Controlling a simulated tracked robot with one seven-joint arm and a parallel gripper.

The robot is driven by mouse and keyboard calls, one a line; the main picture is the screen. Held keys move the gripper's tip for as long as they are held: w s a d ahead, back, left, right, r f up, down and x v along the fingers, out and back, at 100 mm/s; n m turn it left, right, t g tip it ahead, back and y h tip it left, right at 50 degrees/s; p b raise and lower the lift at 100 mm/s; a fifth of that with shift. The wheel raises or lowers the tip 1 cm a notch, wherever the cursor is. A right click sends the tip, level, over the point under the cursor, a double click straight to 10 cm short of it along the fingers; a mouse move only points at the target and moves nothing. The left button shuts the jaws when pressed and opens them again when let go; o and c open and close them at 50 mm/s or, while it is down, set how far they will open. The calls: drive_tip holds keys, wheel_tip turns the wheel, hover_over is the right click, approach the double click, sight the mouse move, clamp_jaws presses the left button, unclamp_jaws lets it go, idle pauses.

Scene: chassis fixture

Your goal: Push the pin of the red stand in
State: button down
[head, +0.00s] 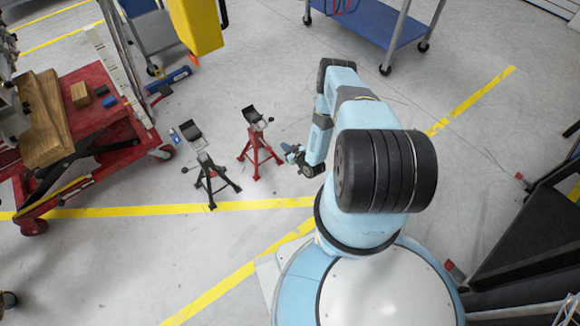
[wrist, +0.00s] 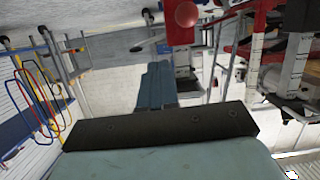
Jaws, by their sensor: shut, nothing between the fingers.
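The red stand (head: 257,152) stands on three legs on the floor in the head view, with a black cradle on top. In the wrist view the shut fingers (wrist: 156,84) point up the picture and hold nothing. A red post with a round red knob, apparently the stand's pin (wrist: 187,14), is at the top edge, beyond and slightly right of the fingertips. I cannot tell how far the pin sticks out.
A black stand (head: 208,172) is left of the red one. A red cart (head: 85,122) with a wooden block is farther left. A blue trolley (head: 365,20) is at the back. Grey floor with yellow lines is clear in front of the stands.

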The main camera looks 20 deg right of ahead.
drive_tip(key=s+a+f, duration=0.2)
drive_tip(key=s+f, duration=0.3)
drive_tip(key=s, duration=0.2)
drive_tip(key=w+a+f+t, duration=0.1)
drive_tip(key=w+a, duration=0.2)
drive_tip(key=w, duration=0.6)
drive_tip(key=shift+f+m, duration=0.3)
drive_tip(key=shift+f, duration=0.05)
drive_tip(key=shift+a, duration=0.1)
idle(0.4)
drive_tip(key=shift+w, duration=0.1)
idle(0.7)
drive_tip(key=shift+r+x, duration=0.2)
drive_tip(key=shift+x, duration=0.8)
drive_tip(key=shift+r+x, duration=0.2)
drive_tip(key=shift+x, duration=0.85)
drive_tip(key=shift+s, duration=1.6)
approach(270, 149)
drive_tip(key=shift+s+d+f, duration=0.15)
drive_tip(key=shift+d+f, duration=0.05)
drive_tip(key=shift+f, duration=0.6)
